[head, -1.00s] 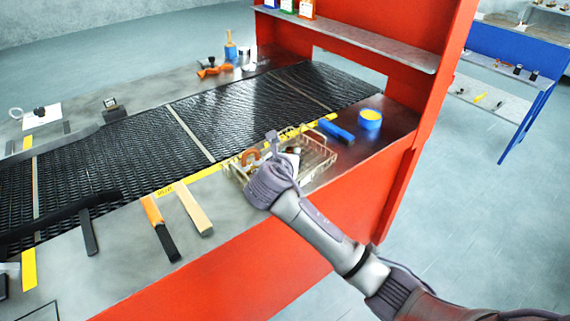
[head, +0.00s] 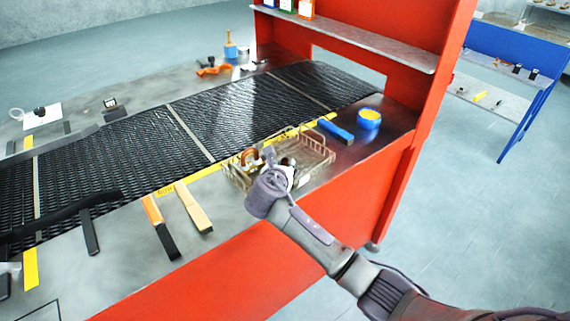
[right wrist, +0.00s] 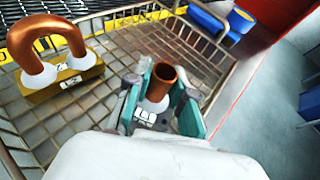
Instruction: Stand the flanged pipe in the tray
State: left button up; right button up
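The flanged pipe is a short copper tube with a white flange. In the right wrist view the pipe (right wrist: 161,84) rises between the teal-padded fingers of my right gripper (right wrist: 165,98), its open end facing the camera. The fingers lie close on both sides and appear shut on it. In the head view my right gripper (head: 272,165) is at the left part of the wire tray (head: 318,158), and the pipe is partly hidden behind it. The lower end of the pipe is hidden, so I cannot tell whether it touches the tray floor. My left gripper is not in view.
A copper U-bend (right wrist: 45,50) with white flanges stands on a yellow block at the tray's left. The black mesh belt (head: 240,112) runs behind. The red shelf post stands right.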

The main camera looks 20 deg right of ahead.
jog(key=o, duration=0.3)
jog(key=v, duration=1.2)
jog(key=shift+d+r+b, duration=0.1)
jog(key=shift+r+b, duration=0.1)
jog(key=shift+b, duration=0.15)
jog(key=shift+s+f, duration=0.1)
